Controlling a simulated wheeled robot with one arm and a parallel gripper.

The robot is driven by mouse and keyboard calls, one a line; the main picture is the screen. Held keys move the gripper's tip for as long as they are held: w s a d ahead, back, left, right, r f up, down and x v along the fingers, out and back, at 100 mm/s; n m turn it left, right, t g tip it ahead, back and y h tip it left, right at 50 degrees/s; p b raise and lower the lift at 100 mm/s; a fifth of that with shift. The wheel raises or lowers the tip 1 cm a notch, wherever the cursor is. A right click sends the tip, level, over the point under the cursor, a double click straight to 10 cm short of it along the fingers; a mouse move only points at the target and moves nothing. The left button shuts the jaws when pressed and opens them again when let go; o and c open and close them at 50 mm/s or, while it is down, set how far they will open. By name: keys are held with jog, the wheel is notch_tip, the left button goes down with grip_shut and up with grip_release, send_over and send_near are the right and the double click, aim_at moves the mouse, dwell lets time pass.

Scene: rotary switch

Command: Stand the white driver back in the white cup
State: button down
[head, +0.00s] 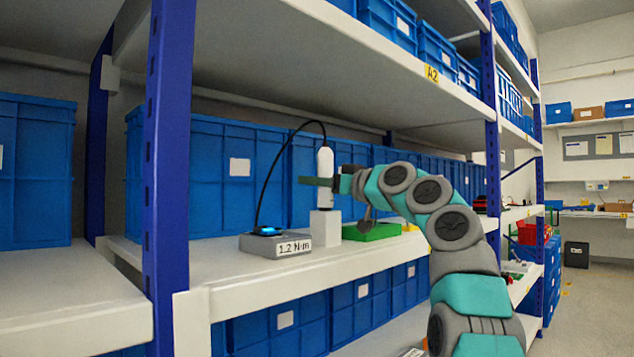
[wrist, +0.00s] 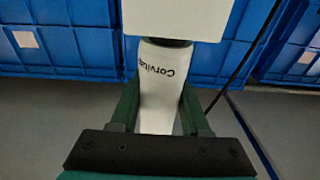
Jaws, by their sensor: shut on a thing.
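The white driver (head: 325,163) is upright in the head view, with a black cable running from its top. My gripper (head: 318,182) comes from the right and is shut around the driver's body. The wrist view shows the driver (wrist: 160,85) with dark lettering between my green fingers (wrist: 160,108). The white cup (head: 325,224) stands on the shelf directly below the driver; it also shows at the top of the wrist view (wrist: 178,18). The driver's dark lower end meets the cup's rim. How deep it sits inside is hidden.
A grey control box (head: 275,244) with a blue-lit knob and a "1.2 N·m" label stands left of the cup, joined to the cable. A green tray (head: 372,232) lies to the right. Blue bins (head: 235,165) line the back. The upper shelf (head: 330,50) hangs overhead.

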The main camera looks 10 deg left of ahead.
jog(key=shift+f+b, duration=0.4)
dwell(0.6)
jog(key=shift+c, duration=1.5)
grip_release()
jog(key=r+b+v, duration=0.1)
jog(key=b+v, duration=0.3)
jog(key=v, duration=0.3)
jog(key=shift+s+d+f, duration=0.25)
jog(key=shift+d+f, duration=0.05)
jog(key=shift+f, duration=0.2)
